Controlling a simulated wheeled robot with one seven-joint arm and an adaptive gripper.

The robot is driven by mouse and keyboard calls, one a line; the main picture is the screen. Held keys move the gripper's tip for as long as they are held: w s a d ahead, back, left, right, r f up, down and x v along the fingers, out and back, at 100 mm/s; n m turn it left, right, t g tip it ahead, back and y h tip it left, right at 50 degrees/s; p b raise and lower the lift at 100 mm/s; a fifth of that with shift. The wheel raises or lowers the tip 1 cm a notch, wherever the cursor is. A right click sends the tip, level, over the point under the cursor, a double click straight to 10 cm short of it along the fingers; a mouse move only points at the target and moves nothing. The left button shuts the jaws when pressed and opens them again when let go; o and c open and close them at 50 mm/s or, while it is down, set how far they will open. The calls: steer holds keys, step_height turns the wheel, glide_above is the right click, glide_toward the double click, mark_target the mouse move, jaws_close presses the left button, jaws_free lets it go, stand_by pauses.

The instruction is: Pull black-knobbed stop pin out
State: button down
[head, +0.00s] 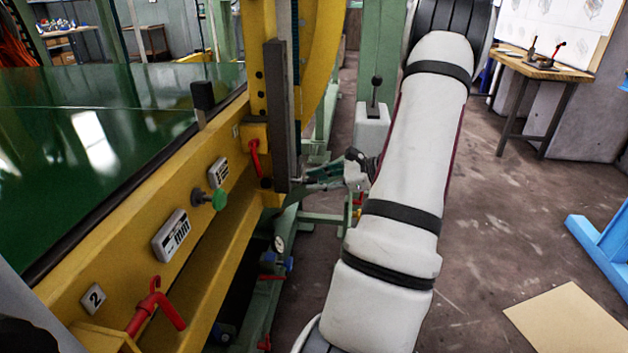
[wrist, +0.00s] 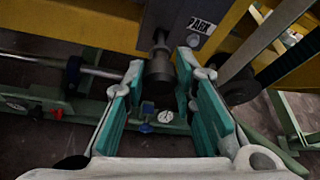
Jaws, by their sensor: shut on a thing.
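The black-knobbed stop pin (wrist: 158,71) shows in the wrist view as a dark round knob on a short metal shank, below a dark block on the yellow frame. A small "PARK" plate (wrist: 200,25) is beside it. My gripper (wrist: 161,62) has its teal fingers on either side of the knob, shut on it near the fingertips. In the head view my gripper (head: 318,182) reaches left to the yellow post from the end of my white-sleeved arm. There the knob cannot be made out behind the post and dark bar.
A grey box with a black lever (head: 372,128) stands behind my gripper. A green rail with a gauge (wrist: 165,117) runs below.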

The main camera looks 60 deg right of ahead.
steer(key=s+d+p, duration=0.1)
steer(key=s+d, duration=0.1)
steer(key=s, duration=0.4)
steer(key=shift+s+d, duration=0.4)
stand_by(1.1)
steer(key=shift+s, duration=0.1)
